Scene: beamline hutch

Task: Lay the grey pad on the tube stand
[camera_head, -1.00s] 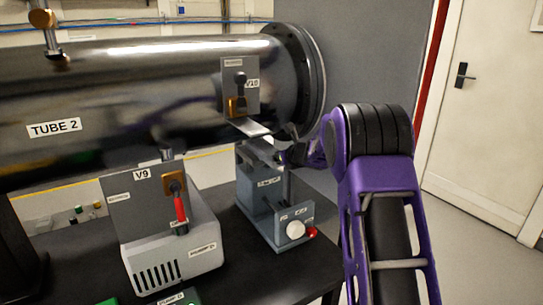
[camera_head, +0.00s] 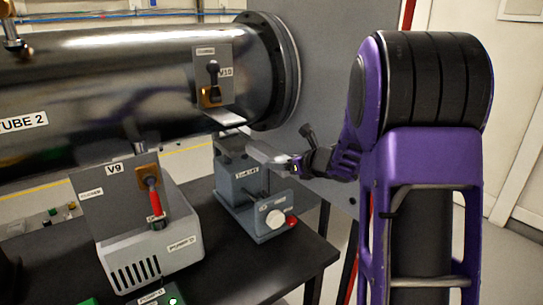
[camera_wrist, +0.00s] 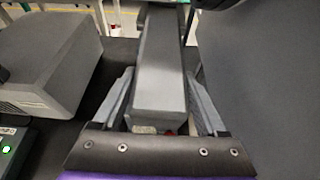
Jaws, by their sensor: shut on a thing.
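My gripper (camera_head: 296,165) is shut on the grey pad (camera_head: 265,153), a flat light-grey block reaching left from the jaws in the head view. In the wrist view the pad (camera_wrist: 158,92) lies between the two fingers (camera_wrist: 162,100) and points away from me. The tube stand (camera_head: 238,190) is a blue-grey metal block on the black bench, under the right end of the big tube. The pad is beside the stand's upper right part, at about the height of its top. Whether they touch I cannot tell.
The dark tube (camera_head: 120,85) with its flange and valve V10 (camera_head: 213,80) overhangs the stand. A white knob (camera_head: 274,218) and a red knob (camera_head: 291,221) are on the stand's front. The pump box with V9 (camera_head: 155,250) stands to the left. Bare bench (camera_head: 300,258) lies at right.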

